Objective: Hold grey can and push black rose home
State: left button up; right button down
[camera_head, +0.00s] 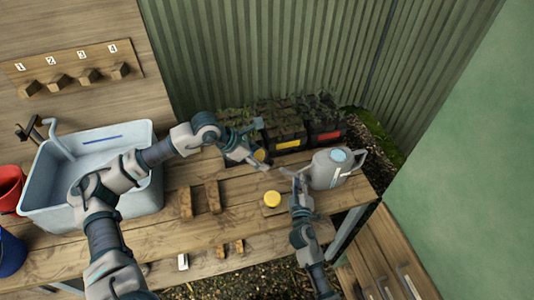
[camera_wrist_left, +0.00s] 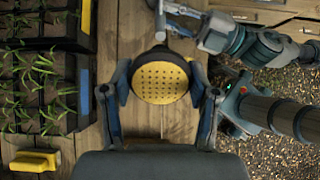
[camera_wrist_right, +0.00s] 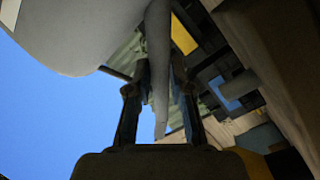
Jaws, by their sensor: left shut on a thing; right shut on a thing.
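The grey watering can (camera_head: 325,172) stands upright near the right end of the bench, its spout (camera_head: 287,172) pointing left. My right gripper (camera_head: 298,183) is at the spout; in the right wrist view its fingers are shut around the tapering spout (camera_wrist_right: 158,75), with the can body at upper left. My left gripper (camera_head: 258,160) holds a rose (camera_wrist_left: 160,82) with a dark rim and a yellow perforated face, left of the spout tip and apart from it in the head view. Another yellow-faced round piece (camera_head: 272,198) lies on the bench in front.
Seedling crates with blue, yellow (camera_head: 288,144) and red labels stand behind the grippers. A grey-blue tub (camera_head: 150,196) is at left, beside red (camera_head: 10,187) and blue (camera_head: 10,252) buckets. Wooden blocks (camera_head: 213,197) lie mid-bench. A numbered peg rack (camera_head: 75,68) hangs on the wall.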

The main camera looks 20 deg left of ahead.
aim_at(270, 164)
pick_arm(q)
jog(key=shift+w+d+f, duration=0.1)
jog(key=shift+d+f, duration=0.1)
jog(key=shift+f, duration=0.05)
pick_arm(e)
jog(key=shift+f, duration=0.25)
pick_arm(q)
jog(key=shift+x, duration=2.25)
jog(key=shift+x, duration=1.35)
pick_arm(e)
jog(key=shift+d+f, duration=0.1)
jog(key=shift+f, duration=0.05)
dwell(0.5)
dwell(0.3)
pick_arm(q)
jog(key=o, duration=1.1)
jog(key=v, duration=1.2)
jog(key=shift+f, duration=0.1)
